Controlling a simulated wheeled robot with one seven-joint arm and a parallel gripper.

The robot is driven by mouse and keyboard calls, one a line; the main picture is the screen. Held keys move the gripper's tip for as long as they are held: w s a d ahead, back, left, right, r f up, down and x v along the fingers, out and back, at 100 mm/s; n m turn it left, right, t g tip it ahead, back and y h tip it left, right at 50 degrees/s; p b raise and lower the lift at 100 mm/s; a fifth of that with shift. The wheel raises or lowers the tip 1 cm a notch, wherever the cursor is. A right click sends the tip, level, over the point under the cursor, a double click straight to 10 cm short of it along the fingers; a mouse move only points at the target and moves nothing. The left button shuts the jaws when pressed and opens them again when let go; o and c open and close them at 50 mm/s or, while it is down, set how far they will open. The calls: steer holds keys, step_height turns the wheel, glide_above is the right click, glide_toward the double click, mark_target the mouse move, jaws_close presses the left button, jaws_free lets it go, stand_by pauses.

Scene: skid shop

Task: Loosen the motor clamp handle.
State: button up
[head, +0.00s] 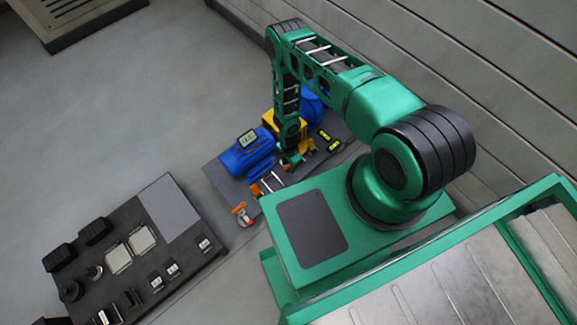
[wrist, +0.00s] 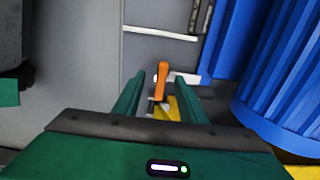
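An orange handle (wrist: 162,78) stands between the fingertips of my gripper (wrist: 160,88) in the wrist view. The two green fingers are apart, with a visible gap on each side of the handle; I cannot tell how deep it sits between them. A blue ribbed motor (wrist: 292,75) is to the right of the fingers. In the head view my gripper (head: 291,161) is low beside the blue motor (head: 247,155), on its right side. My own arm partly hides the clamp area there, and which orange part is this handle is unclear.
A small display (head: 247,138) sits on the motor. A yellow part (head: 268,122) and another blue body (head: 313,103) are close behind the gripper. An orange-handled item (head: 240,210) stands at the skid's near edge. A dark tool board (head: 125,270) lies lower left. Open floor is at left.

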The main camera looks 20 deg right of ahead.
jaws_close()
steer(key=shift+s+n, duration=0.1)
steer(key=shift+n, duration=1.4)
steer(key=shift+n, duration=1)
steer(key=shift+s+n, duration=0.1)
steer(key=shift+n, duration=0.3)
steer(key=shift+s+n, duration=0.1)
steer(key=shift+n, duration=1.3)
